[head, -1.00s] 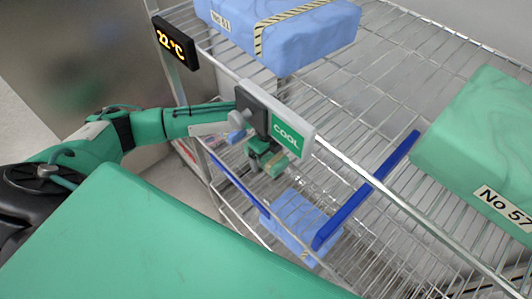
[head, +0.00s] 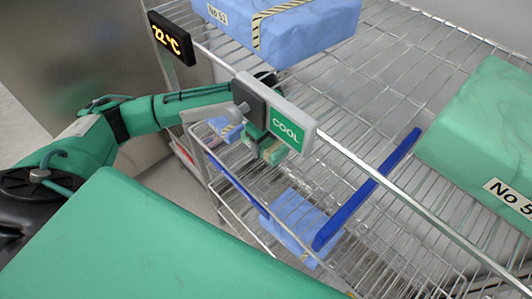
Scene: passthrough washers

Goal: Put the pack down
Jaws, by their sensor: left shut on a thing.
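My left arm reaches in from the left. Its gripper (head: 262,143) is at the front edge of the wire rack, mostly hidden behind and below the COOL sign. It is shut on the pack; a small greenish block (head: 273,152) shows just under the sign, but I cannot tell clearly where gripper ends and pack begins. What lies under the pack is hidden. My right gripper is not in view.
A blue wrapped pack (head: 290,28) with striped tape and a large green pack (head: 490,125) lie on the upper wire shelf (head: 385,75), with bare wire between them. A blue divider (head: 370,188), the COOL sign (head: 287,127) and a temperature display (head: 171,38) are nearby. A blue pack (head: 298,215) lies lower.

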